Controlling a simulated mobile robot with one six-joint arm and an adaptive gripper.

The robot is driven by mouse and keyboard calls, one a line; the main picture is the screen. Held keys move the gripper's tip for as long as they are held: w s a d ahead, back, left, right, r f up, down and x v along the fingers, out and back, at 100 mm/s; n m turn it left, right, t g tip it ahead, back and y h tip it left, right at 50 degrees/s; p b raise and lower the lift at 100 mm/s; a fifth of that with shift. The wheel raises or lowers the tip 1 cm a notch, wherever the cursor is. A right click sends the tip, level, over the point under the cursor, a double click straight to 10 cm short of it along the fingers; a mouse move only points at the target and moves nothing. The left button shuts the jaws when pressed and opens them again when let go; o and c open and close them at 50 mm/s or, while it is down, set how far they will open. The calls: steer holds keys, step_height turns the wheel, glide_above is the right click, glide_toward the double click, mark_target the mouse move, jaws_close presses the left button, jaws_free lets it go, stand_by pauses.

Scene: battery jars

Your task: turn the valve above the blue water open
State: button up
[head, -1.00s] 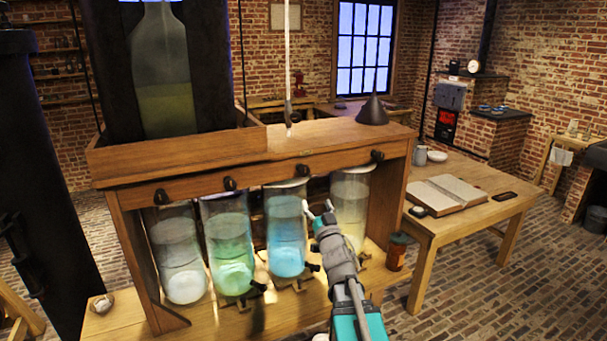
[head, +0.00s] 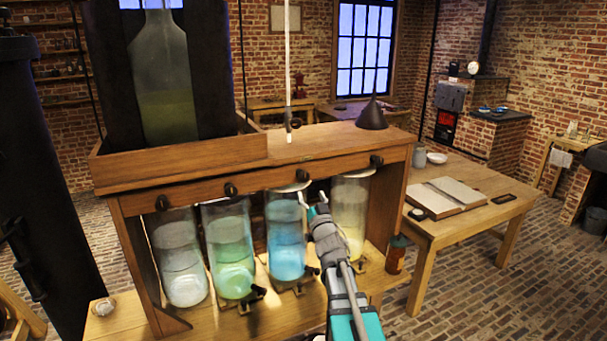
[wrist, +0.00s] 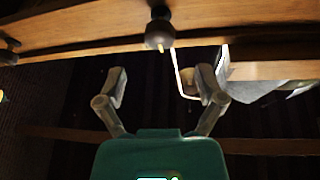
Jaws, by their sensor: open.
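The jar of blue water (head: 285,240) stands third from the left in a row under the wooden beam of the rack. Its valve (head: 302,175) is a small dark knob on the front of the beam above it. In the wrist view a dark valve knob (wrist: 159,32) with a small pale tip shows at top centre. My gripper (head: 311,200) is open and empty, just below that valve and in front of the jar's upper right. In the wrist view its fingers (wrist: 160,88) stand apart, below the knob and not touching it.
Similar valves sit along the beam, one (head: 231,189) above the green jar (head: 229,250) and one (head: 376,161) above the yellowish jar (head: 349,210). A large bottle (head: 162,80) stands on top. A table with an open book (head: 448,193) is at the right.

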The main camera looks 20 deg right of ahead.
mark_target(305, 180)
steer(key=p+x, duration=0.2)
steer(key=x, duration=0.6)
steer(key=shift+p, duration=0.35)
steer(key=c, duration=1.1)
steer(key=shift+c, duration=0.2)
